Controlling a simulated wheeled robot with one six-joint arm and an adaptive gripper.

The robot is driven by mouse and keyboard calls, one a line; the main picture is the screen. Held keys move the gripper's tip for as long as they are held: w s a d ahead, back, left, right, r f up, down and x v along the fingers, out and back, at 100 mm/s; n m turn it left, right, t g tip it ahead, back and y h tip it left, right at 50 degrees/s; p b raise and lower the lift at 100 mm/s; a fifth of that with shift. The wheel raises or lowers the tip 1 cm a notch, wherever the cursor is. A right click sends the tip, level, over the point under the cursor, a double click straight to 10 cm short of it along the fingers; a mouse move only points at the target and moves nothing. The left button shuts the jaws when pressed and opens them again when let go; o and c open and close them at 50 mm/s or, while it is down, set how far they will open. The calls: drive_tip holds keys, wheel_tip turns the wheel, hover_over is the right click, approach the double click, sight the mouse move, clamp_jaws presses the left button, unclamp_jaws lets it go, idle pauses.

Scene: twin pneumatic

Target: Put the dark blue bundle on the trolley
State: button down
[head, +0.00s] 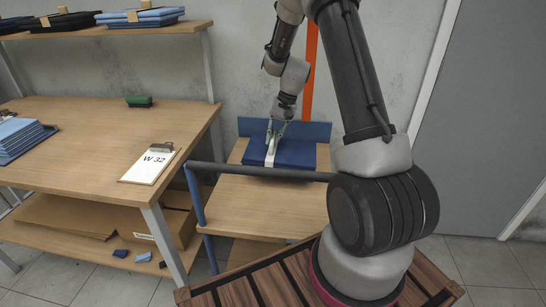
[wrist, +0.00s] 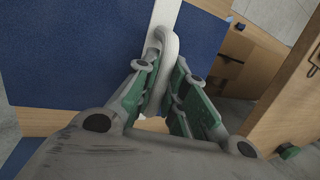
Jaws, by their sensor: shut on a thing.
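The dark blue bundle (head: 298,153) with a white band lies flat at the far end of the trolley's wooden top (head: 265,198), by the blue back panel (head: 308,131). My gripper (head: 274,138) is above it, pointing down, shut on the bundle's white band loop. In the wrist view the bundle (wrist: 75,55) fills the upper left, and the green-padded fingers of my gripper (wrist: 165,85) close around the pale loop. The bundle appears to rest on the trolley top; whether a small gap lies under it I cannot tell.
A wooden workbench (head: 90,125) stands left, with a clipboard marked W 32 (head: 152,163), a green brush-like block (head: 139,101) and blue folded cloth (head: 20,137). A shelf above holds more bundles (head: 140,16).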

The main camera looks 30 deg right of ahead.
drive_tip(key=shift+f, duration=2.75)
drive_tip(key=c, duration=1.5)
unclamp_jaws()
drive_tip(key=shift+d, duration=0.1)
drive_tip(key=v, duration=1.1)
wheel_tip(320, 180, up, 9)
drive_tip(key=n+h, duration=0.1)
hover_over(283, 146)
drive_tip(key=s+a, duration=0.2)
drive_tip(key=s, duration=0.3)
drive_tip(key=s+a+r+n+t+h, duration=0.1)
drive_tip(key=s+a+r+n, duration=0.1)
drive_tip(key=s+r, duration=0.65)
drive_tip(key=s+r+n+t, duration=0.1)
drive_tip(key=s, duration=0.5)
drive_tip(key=s+r+n+t+h, duration=0.1)
drive_tip(key=s, duration=0.5)
drive_tip(key=s+r+n, duration=0.1)
drive_tip(key=s, duration=0.5)
drive_tip(key=shift+s+a+n+t+h, duration=0.3)
drive_tip(key=shift+s+a+t+h, duration=0.05)
drive_tip(key=shift+t+h, duration=0.05)
